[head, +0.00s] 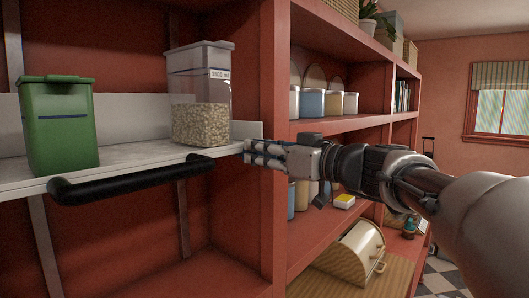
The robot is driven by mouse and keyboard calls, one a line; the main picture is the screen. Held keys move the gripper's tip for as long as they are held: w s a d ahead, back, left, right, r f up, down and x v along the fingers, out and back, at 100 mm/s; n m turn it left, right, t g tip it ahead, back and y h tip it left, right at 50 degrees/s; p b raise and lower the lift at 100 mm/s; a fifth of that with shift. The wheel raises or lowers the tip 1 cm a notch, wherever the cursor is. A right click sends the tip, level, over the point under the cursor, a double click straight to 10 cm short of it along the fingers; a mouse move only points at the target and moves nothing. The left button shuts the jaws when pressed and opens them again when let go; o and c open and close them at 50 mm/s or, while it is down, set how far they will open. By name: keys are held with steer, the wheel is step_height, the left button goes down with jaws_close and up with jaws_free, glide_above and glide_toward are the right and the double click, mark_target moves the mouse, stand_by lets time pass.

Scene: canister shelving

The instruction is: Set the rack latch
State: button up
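The rack (225,152) is a pale shelf with a raised back and a black bar handle (130,182) along its front, set in a red shelving bay. My gripper (247,153) reaches in from the right, with its fingertips at the rack's right end, in front of the red upright. I cannot tell whether they touch the rack or how far apart the fingers are. No latch can be made out; the gripper covers part of the rack's right end. A green canister (60,130) and a clear canister (200,95) part-filled with pale grains stand upright on the rack.
The red upright (272,225) divides this bay from shelves on the right. Those hold several small canisters (311,103), a yellow-and-white box (345,201) and a cream bread bin (352,250). The space below the rack (110,265) looks empty.

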jaws_close()
steer(key=shift+w+d+b, duration=0.7)
steer(key=shift+w+d, duration=0.3)
steer(key=shift+w, duration=0.2)
steer(key=o, duration=0.6)
jaws_free()
steer(key=shift+w+d, duration=0.15)
steer(key=shift+w, duration=0.05)
steer(key=shift+s, duration=0.1)
